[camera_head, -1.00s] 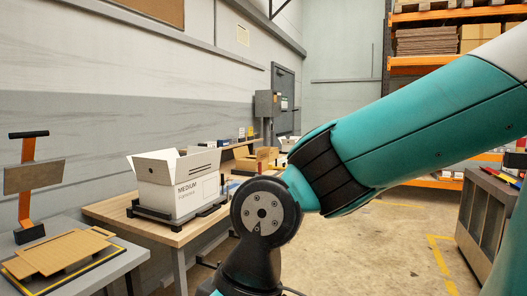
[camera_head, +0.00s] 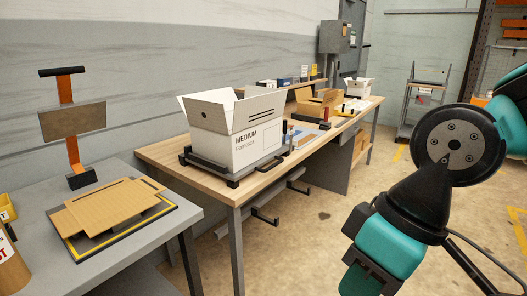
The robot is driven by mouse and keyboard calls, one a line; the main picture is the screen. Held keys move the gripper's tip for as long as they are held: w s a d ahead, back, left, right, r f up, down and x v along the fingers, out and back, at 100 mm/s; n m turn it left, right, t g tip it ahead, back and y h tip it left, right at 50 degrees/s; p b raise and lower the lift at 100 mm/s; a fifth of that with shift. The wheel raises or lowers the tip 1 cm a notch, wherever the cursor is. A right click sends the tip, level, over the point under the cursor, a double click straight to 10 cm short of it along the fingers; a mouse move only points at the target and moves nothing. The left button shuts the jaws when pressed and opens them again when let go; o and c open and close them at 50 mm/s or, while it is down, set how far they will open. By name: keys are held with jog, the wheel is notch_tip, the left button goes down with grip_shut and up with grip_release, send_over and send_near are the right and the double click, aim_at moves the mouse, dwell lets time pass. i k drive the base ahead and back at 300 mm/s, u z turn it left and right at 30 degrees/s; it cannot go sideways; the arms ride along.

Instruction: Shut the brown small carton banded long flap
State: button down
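A small brown carton (camera_head: 318,103) stands with its flaps up on the wooden bench (camera_head: 177,160), beyond a white carton. It is small in the picture, and I cannot tell its long flaps or a band on them apart. My arm fills the right side of the view, but my gripper is out of view.
A white carton (camera_head: 248,150) marked MEDIUM stands open in a dark holder on the bench's near end. Another white carton (camera_head: 358,87) is farther back. A grey table (camera_head: 137,245) at left holds flat brown cardboard (camera_head: 105,207). The floor (camera_head: 290,250) right of the bench is clear.

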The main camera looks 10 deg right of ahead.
aim_at(328, 97)
jog(key=z, duration=0.75)
jog(key=i, duration=1.7)
jog(key=z, duration=0.15)
jog(key=i, duration=1.95)
jog(key=u, duration=0.75)
jog(key=i, duration=0.6)
jog(key=u, duration=0.35)
